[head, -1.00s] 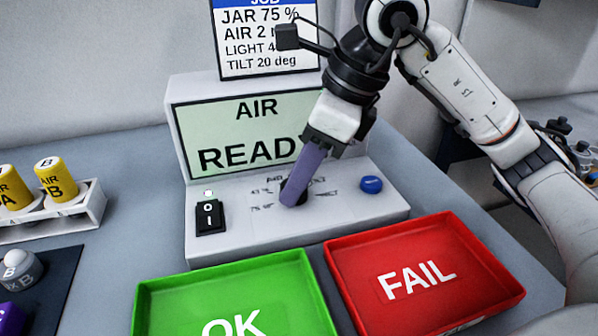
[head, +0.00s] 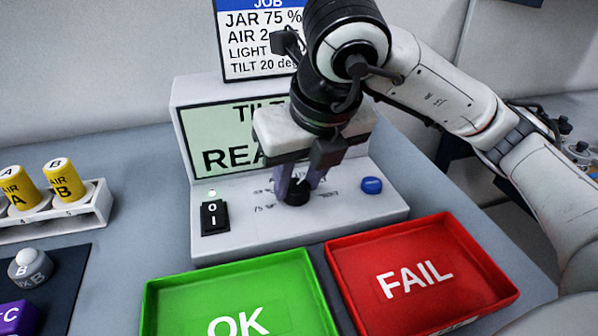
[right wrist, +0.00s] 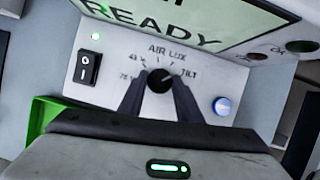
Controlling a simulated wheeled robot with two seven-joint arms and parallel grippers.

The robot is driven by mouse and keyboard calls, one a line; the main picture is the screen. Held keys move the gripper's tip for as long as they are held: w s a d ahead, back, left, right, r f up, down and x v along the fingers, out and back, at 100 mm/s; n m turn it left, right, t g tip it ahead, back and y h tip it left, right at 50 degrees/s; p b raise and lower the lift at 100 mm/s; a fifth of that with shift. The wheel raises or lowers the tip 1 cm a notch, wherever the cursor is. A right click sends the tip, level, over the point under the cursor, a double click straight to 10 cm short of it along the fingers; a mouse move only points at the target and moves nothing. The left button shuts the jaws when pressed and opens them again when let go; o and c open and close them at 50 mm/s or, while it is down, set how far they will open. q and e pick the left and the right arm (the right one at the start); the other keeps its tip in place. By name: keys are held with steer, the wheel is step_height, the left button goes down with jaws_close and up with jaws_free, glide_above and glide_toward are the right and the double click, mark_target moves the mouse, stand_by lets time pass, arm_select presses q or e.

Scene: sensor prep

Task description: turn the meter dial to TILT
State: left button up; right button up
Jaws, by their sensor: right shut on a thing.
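The meter (head: 240,240) stands on the bench, and its screen (head: 203,130) is partly hidden by my right arm; "TILT" and "READY" partly show. The black dial (head: 297,196) is on its front panel. In the right wrist view, the dial (right wrist: 160,80) has its white mark toward the upper right, with the TILT label (right wrist: 188,71) to its right. My right gripper (head: 297,188) points down with its fingers shut on the dial; the fingers also show on either side of it in the right wrist view (right wrist: 160,90). My left gripper is not in view.
A black rocker switch (head: 214,217) and a blue button (head: 372,185) flank the dial. A green OK tray (head: 160,300) and a red FAIL tray (head: 490,275) lie in front. A white rack (head: 98,205) with yellow cylinders stands left. A job card (head: 262,40) is behind the meter.

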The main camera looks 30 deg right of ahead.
steer(key=shift+m+h+p, duration=0.4)
steer(key=shift+m+p, duration=0.05)
steer(key=shift+m, duration=0.55)
steer(key=shift+a, duration=0.1)
steer(key=o, duration=1)
steer(key=shift+o, duration=0.2)
steer(key=p+v, duration=0.2)
steer(key=v, duration=0.8)
steer(key=shift+r+p, duration=0.2)
steer(key=shift+p, duration=0.15)
